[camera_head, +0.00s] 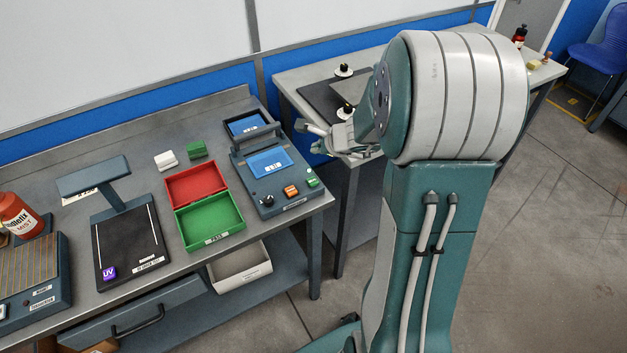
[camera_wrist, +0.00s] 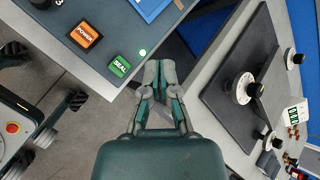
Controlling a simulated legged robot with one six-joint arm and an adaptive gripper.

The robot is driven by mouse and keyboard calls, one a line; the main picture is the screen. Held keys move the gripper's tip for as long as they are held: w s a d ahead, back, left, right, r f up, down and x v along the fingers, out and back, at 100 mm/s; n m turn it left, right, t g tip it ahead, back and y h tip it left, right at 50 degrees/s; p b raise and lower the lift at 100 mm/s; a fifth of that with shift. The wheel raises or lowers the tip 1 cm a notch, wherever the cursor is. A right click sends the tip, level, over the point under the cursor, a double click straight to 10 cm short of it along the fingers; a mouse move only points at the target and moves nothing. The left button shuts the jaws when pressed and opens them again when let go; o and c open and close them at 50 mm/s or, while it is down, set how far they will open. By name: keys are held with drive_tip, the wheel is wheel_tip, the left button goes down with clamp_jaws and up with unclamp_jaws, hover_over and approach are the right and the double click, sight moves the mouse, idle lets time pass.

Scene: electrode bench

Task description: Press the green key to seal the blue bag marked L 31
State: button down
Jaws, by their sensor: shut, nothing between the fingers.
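The sealer (camera_head: 238,165) stands at the right end of the bench, with a blue bag (camera_head: 272,161) lying flat on it; the bag's mark is too small to read. The green key (camera_head: 312,183) is at the sealer's front right corner, beside the orange key (camera_head: 291,191). In the wrist view the green key (camera_wrist: 121,66) reads SEAL and the orange key (camera_wrist: 86,34) reads POWER.
Red and green trays (camera_head: 208,228) lie left of the sealer. A UV lamp stand (camera_head: 128,250) and an orange-red bottle (camera_head: 18,218) are farther left. A second table (camera_head: 290,77) stands right of the bench across a gap, with black-knobbed weights (camera_head: 344,70) on it.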

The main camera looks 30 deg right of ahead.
sight(314, 181)
drive_tip(key=f, duration=0.7)
drive_tip(key=shift+a+f, duration=0.3)
drive_tip(key=shift+f, duration=0.3)
drive_tip(key=shift+a+f, duration=0.25)
drive_tip(key=shift+f, duration=0.05)
drive_tip(key=shift+d, duration=0.15)
idle(0.7)
drive_tip(key=shift+f, duration=0.3)
